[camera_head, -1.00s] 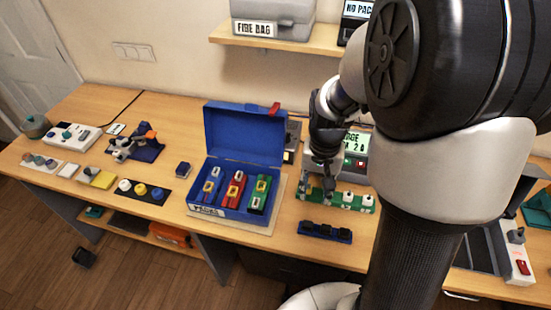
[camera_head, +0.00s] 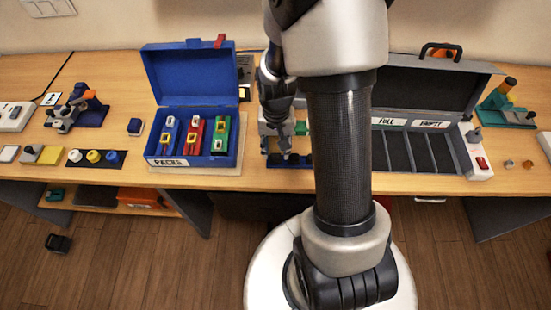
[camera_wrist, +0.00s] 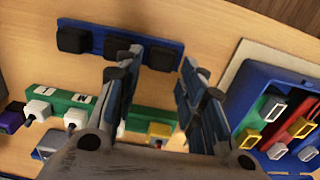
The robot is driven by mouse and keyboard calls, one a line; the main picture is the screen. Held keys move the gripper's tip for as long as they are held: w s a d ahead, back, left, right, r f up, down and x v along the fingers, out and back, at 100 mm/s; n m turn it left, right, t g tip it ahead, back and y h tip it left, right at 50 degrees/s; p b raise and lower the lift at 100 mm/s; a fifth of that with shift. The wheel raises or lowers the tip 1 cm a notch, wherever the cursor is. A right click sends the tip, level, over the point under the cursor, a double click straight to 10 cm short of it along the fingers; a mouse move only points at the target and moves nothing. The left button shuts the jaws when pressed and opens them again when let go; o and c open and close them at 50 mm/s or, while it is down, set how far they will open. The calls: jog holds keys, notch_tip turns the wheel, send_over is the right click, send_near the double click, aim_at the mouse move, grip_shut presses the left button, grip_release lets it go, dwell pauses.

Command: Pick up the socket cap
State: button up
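The socket caps appear to be black square blocks on a blue rail; one cap (camera_wrist: 75,40) sits at the rail's left end in the wrist view, another at its middle is partly behind a finger, and a third (camera_wrist: 160,58) sits at its right end. The blue rail (camera_wrist: 98,30) also shows in the head view (camera_head: 274,164), partly hidden by my arm. My gripper (camera_wrist: 160,70) is open, its fingers pointing toward the rail with the right-end cap seen between the fingertips. It holds nothing; contact cannot be told. In the head view my gripper (camera_head: 287,156) is over the rail.
A green strip (camera_wrist: 60,98) with white plugs lies near the left finger. An open blue box (camera_head: 180,150) with coloured packs stands left of my gripper. A grey open case (camera_head: 455,150) stands to the right. My arm hides much of the middle.

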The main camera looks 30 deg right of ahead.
aim_at(275, 154)
notch_tip(275, 154, down, 4)
jog(key=shift+w+r+b, duration=0.15)
jog(key=shift+r+b, duration=0.1)
jog(key=shift+b, duration=0.2)
jog(key=shift+r, duration=0.1)
jog(key=shift+c, duration=0.6)
jog(key=c, duration=0.5)
notch_tip(275, 154, up, 20)
jog(key=p, duration=0.5)
jog(key=shift+p, duration=0.4)
